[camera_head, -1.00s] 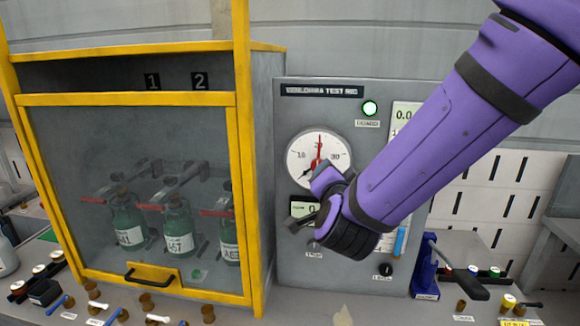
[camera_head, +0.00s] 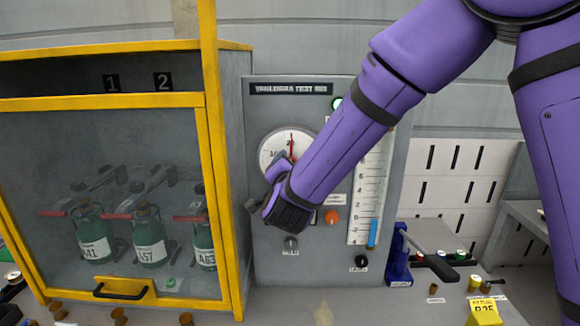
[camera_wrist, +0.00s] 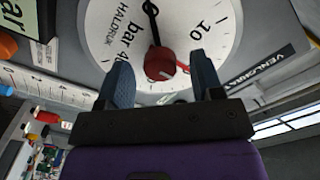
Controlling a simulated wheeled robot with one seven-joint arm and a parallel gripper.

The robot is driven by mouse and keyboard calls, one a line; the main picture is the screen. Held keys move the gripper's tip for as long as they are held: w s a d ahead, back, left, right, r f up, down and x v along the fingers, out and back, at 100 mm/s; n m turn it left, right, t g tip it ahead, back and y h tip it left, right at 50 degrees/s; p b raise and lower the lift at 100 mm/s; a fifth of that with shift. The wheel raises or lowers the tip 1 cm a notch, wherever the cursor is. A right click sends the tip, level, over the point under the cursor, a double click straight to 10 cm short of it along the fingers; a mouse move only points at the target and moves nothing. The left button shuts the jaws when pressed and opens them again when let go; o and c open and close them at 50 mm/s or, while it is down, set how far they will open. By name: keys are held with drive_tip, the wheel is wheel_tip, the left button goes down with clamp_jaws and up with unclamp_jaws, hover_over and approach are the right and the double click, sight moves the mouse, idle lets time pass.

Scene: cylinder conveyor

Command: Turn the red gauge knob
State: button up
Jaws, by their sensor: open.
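The white round gauge dial (camera_head: 272,147) is on the grey test rig panel, its lower part hidden by my gripper in the head view. Its red needle (camera_head: 291,143) points almost straight up. The red knob (camera_wrist: 160,64) shows at the middle of the dial (camera_wrist: 110,28) in the wrist view, with a black pointer running from it. My gripper (camera_wrist: 161,66) is open, its two dark blue fingers on either side of the knob. Gaps show between fingers and knob; their depth relative to it is unclear. In the head view my gripper (camera_head: 258,203) is in front of the panel.
An orange knob (camera_head: 331,217) and a scale with a blue slider (camera_head: 373,234) are right of my gripper. A black knob (camera_head: 361,261) is below. A yellow-framed cabinet (camera_head: 213,200) with green bottles stands close on the left. A blue clamp (camera_head: 398,262) is on the bench.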

drive_tip(key=shift+w, duration=0.55)
drive_tip(key=c, duration=0.9)
drive_tip(key=shift+n, duration=0.4)
drive_tip(key=n, duration=1.1)
drive_tip(key=shift+n, duration=0.3)
